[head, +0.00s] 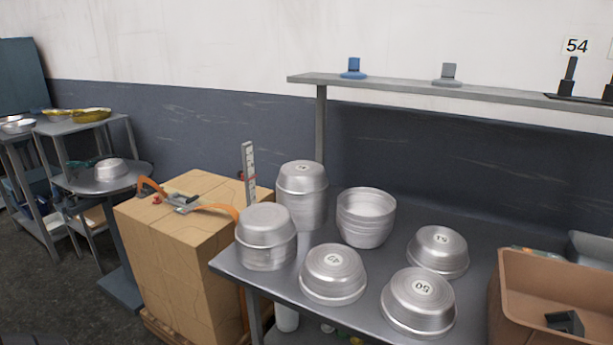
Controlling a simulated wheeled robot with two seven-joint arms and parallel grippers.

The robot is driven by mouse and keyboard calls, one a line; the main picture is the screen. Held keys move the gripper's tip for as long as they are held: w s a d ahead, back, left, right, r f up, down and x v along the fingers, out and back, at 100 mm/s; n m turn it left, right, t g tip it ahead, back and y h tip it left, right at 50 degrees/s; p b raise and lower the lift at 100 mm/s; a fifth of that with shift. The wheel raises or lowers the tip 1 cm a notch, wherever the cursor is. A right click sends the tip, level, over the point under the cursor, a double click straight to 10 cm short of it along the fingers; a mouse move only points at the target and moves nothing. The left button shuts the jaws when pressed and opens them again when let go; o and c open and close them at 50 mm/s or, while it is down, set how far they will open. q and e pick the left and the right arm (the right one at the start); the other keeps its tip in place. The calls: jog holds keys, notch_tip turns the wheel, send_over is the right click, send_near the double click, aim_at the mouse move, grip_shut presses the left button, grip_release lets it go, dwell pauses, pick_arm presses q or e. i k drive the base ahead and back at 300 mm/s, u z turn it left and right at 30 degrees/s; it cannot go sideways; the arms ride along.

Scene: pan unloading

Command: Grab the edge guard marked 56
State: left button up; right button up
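I cannot see any thing marked 56 in the head view. A white card marked 54 (577,46) stands above a black upright piece (569,77) on the shelf at the upper right. A second card and black piece (607,92) beside it are cut off by the right edge, and that card's number cannot be read. A small black angular piece (566,322) lies in the brown bin (540,272) at the lower right; no number shows on it. Neither of my grippers is in view.
A grey table (300,301) holds several metal pans, some stacked, including pans marked 51 (438,250) and 50 (419,302). A wall shelf (400,83) runs above it. A wrapped carton (180,262) with an orange-strapped tool (185,202) stands left. Floor shows at far left.

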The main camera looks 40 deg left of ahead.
aim_at(144, 193)
jog(key=u, duration=3.3)
jog(key=k, duration=1.2)
jog(key=u, duration=1)
jog(key=i, duration=0.95)
jog(key=z, duration=0.3)
jog(key=i, duration=2.35)
jog(key=z, duration=0.4)
jog(key=i, duration=2.25)
jog(key=z, duration=1.2)
jog(key=i, duration=1.65)
jog(key=z, duration=1.35)
